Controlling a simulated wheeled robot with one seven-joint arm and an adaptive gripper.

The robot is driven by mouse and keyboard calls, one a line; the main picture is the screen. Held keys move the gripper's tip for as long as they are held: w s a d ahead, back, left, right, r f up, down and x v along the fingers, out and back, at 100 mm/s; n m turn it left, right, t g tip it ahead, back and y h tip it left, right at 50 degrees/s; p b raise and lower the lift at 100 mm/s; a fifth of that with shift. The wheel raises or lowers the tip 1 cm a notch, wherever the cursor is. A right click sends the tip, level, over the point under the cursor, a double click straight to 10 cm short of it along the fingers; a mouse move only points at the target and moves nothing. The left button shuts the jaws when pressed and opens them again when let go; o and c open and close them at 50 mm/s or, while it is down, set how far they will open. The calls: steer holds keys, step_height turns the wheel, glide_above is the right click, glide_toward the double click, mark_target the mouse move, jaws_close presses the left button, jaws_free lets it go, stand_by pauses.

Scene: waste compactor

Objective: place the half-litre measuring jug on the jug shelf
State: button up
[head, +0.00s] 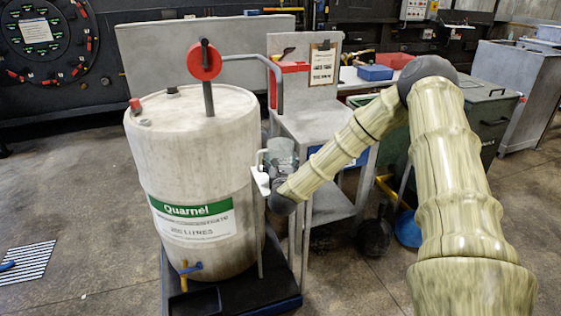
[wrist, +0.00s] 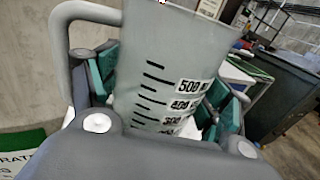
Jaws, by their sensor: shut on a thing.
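The half-litre measuring jug (wrist: 180,55) fills the middle of the wrist view. It is a pale translucent jug with black graduation marks, number labels up to 500 and a grey loop handle at the left. My gripper (wrist: 168,92) is shut on it, with green-padded fingers on both sides of its body. In the head view my gripper (head: 270,175) is beside the right side of a large drum, in front of a grey cart. The cart has a top surface (head: 315,125) and a lower shelf (head: 332,206); I cannot tell which surface is the jug shelf.
The white drum (head: 190,160) with a green Quarnel label stands on a dark base (head: 255,290) close to my gripper. A red-knobbed pump (head: 204,62) rises from it. A dark green bin (head: 490,115) stands at right. Open floor (head: 90,205) lies at left.

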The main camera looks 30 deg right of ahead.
steer(key=shift+f, duration=0.15)
steer(key=o, duration=1.1)
steer(key=shift+c, duration=0.2)
steer(key=shift+r, duration=0.2)
